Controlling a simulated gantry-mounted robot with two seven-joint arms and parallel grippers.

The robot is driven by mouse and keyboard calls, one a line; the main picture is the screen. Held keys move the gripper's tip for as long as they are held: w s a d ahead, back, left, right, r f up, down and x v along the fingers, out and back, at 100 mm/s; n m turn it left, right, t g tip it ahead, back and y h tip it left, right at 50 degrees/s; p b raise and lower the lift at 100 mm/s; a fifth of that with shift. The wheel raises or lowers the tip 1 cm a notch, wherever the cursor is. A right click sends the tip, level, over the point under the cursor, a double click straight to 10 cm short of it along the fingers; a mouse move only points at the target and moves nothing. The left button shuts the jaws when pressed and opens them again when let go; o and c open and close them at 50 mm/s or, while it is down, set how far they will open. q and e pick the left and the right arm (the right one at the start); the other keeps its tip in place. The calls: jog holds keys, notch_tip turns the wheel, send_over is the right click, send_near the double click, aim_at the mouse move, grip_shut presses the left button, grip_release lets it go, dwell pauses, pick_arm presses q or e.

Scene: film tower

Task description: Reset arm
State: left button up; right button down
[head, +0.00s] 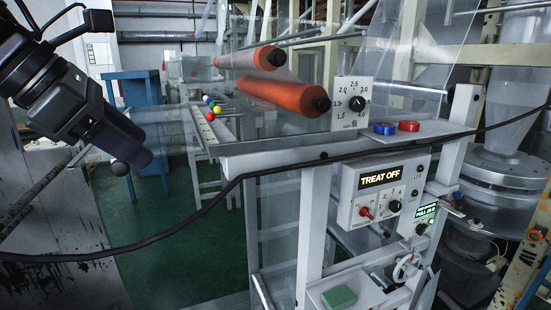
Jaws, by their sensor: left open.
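My left gripper (130,161) is at the upper left of the head view, angled down and to the right. It is open, and nothing shows between its fingers. It is in the air, apart from the machine frame to its right. My left arm comes in from the upper left corner. My right gripper is not in view.
A machine frame (310,160) carries orange rollers (270,94), a dial plate (351,104), blue and red buttons (397,128), and a "TREAT OFF" control box (384,192). Colored balls (211,107) lie on a rail. A black cable (215,203) crosses the view. Green floor (185,240) is open.

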pick_arm(q)
jog(key=w+d+f+g+h, duration=0.1)
jog(key=w+d+f, duration=0.2)
jog(key=d+f, duration=0.75)
jog(key=w+d+f+g+h, duration=0.1)
jog(key=w+d+f, duration=0.2)
jog(key=d+f, duration=0.75)
jog(key=s+d+f+n+t+h, duration=0.1)
jog(key=s+d+f+n+h, duration=0.2)
jog(key=s+d+f+n, duration=0.3)
jog(key=s+d+f+n+h, duration=0.3)
jog(key=d+f+n, duration=0.1)
jog(key=d+f, duration=0.45)
jog(key=s+a+f+n+t+y, duration=0.2)
jog(key=a+f+n+t+y, duration=0.15)
jog(key=a+f+n, duration=0.55)
jog(key=s+a+f+n+t+y, duration=0.2)
jog(key=a+f+n+y, duration=0.35)
jog(key=a+n, duration=0.8)
jog(key=s+a+f+n+g+y, duration=0.2)
jog(key=s+a+f+n+g, duration=0.1)
jog(key=s+a+f+n, duration=0.4)
jog(key=s+a+f+n+g+y, duration=0.2)
jog(key=s+a+f+n+g, duration=0.2)
jog(key=s, duration=0.7)
jog(key=a+f+n, duration=0.2)
jog(key=a, duration=0.2)
jog(key=shift+s+a+f+n, duration=0.2)
jog(key=shift+s+f+n, duration=0.15)
jog(key=shift+f, duration=0.05)
